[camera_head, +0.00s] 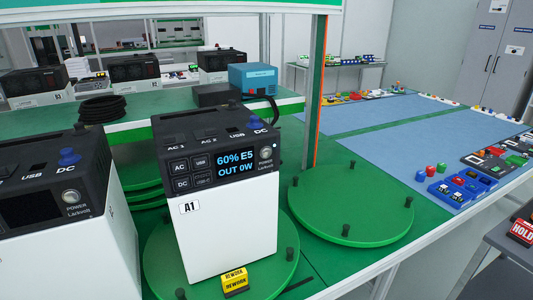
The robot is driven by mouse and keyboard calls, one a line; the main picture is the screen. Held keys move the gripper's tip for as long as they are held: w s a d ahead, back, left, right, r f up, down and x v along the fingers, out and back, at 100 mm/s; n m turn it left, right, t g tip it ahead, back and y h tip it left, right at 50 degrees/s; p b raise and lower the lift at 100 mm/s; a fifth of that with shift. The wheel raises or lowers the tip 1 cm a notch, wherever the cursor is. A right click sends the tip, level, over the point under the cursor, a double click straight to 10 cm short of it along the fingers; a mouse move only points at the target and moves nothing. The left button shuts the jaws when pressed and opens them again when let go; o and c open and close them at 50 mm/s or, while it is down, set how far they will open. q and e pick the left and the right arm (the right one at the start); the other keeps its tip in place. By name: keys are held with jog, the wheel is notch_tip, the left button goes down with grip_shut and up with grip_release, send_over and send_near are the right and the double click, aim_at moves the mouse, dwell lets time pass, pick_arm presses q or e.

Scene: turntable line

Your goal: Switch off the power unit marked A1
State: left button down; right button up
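The power unit marked A1 (230,225) stands upright on a green turntable (160,255) in the middle of the view. It has a white body and a black top. Its screen (234,163) is lit and reads 60% E5, OUT 0W. A round silver power button (266,153) sits right of the screen. Dark buttons (181,175) are left of the screen, and a blue knob (255,121) is on top by the DC label. Neither of my grippers is in view.
A second power unit (75,262) with a dark screen stands close on the left. A yellow REWORK block (235,281) sits in front of A1. An empty green turntable (350,205) is to the right, with a post (315,90) behind it. A coiled black cable (101,108) lies behind.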

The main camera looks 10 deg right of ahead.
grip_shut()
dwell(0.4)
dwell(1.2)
